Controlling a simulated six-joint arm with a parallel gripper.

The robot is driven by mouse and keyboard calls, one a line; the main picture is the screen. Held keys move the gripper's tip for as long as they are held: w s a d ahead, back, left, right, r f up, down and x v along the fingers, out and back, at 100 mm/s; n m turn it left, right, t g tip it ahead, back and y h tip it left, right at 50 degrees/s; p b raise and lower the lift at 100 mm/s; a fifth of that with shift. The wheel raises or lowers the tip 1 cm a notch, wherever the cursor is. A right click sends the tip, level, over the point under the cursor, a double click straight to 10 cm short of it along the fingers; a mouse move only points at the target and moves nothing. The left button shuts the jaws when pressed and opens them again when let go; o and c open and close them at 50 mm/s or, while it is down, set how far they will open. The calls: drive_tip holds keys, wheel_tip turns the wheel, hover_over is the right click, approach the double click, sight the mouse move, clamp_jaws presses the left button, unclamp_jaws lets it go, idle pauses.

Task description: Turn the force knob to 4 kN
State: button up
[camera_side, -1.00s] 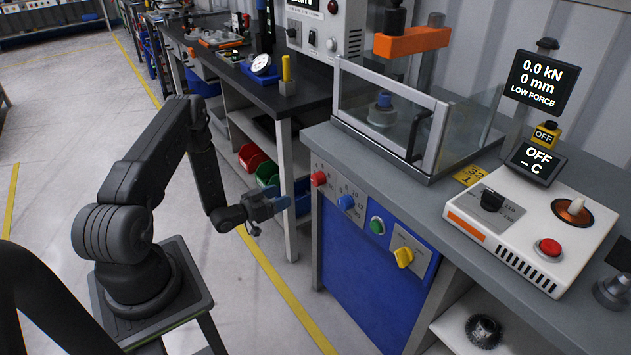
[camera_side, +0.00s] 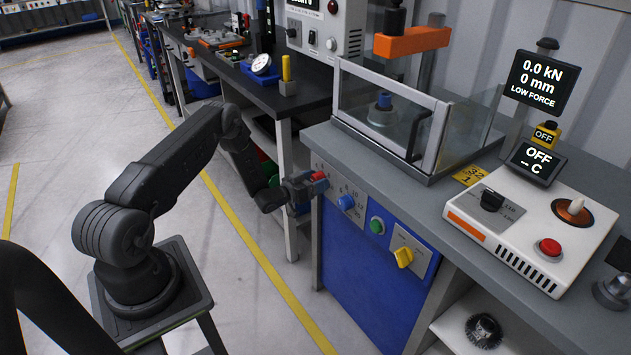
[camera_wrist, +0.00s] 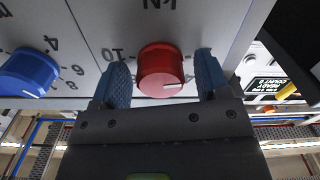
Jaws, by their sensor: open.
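The red force knob (camera_side: 319,176) is at the upper left of the drive unit's front panel. In the wrist view the red knob (camera_wrist: 160,66) sits under a kN label, with a white pointer line towards the lower right. My gripper (camera_side: 312,183) is at this knob in the side view. In the wrist view its blue fingers stand open, one on each side of the knob, apparently with small gaps. A "10" mark shows beside the left finger; other marks around the knob are hidden or unclear.
A blue knob (camera_side: 346,202) is just right of the red one; it also shows in the wrist view (camera_wrist: 30,72). A green button (camera_side: 377,225) and a yellow knob (camera_side: 403,257) follow along the panel. The grey worktop edge overhangs above. The floor in front is clear.

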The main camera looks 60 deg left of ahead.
drive_tip(key=shift+c, duration=0.3)
drive_tip(key=c, duration=0.9)
drive_tip(key=shift+o, duration=0.2)
drive_tip(key=shift+m, duration=0.3)
drive_tip(key=m, duration=0.4)
drive_tip(key=shift+m, duration=2.6)
drive_tip(key=o, duration=0.9)
